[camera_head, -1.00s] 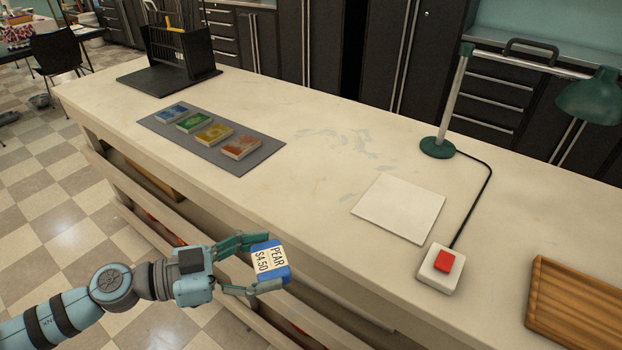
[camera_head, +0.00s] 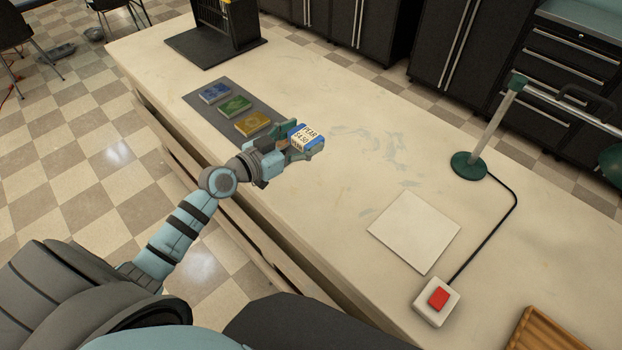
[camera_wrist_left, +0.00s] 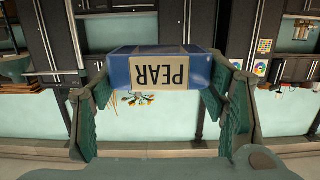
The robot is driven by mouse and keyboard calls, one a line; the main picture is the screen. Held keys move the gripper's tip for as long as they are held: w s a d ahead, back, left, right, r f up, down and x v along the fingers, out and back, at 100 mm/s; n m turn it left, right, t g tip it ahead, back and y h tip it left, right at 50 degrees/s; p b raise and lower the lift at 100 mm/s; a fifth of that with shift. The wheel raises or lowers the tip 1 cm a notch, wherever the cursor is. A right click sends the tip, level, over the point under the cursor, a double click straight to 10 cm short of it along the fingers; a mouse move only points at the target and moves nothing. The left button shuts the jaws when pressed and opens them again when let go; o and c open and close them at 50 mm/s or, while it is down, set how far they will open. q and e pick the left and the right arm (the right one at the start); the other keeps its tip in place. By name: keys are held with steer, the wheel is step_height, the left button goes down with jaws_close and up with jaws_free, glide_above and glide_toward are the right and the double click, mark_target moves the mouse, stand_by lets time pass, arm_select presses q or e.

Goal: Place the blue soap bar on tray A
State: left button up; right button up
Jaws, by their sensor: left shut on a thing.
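My right gripper is not in view.
The grey mat (camera_head: 203,82) carries blue, green and yellow blocks; my gripper hides its right end. A white square plate (camera_head: 414,232), a red button box (camera_head: 437,301) and a green lamp base (camera_head: 468,165) with a cord stand to the right. A black rack (camera_head: 222,30) stands far left.

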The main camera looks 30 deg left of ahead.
arm_select(q)
step_height(320, 180, down, 4)
steer(key=b, duration=0.7)
glide_above(301, 188)
step_height(301, 188, down, 8)
steer(key=shift+d+r, duration=0.1)
steer(key=shift+f, duration=0.35)
step_height(301, 188, down, 4)
steer(key=b, duration=0.3)
steer(key=shift+w, duration=0.1)
steer(key=shift+r, duration=0.25)
steer(key=shift+c, duration=0.6)
steer(key=shift+f, duration=0.2)
steer(key=o, duration=1.3)
steer(key=shift+o, duration=0.2)
steer(key=shift+r, duration=0.1)
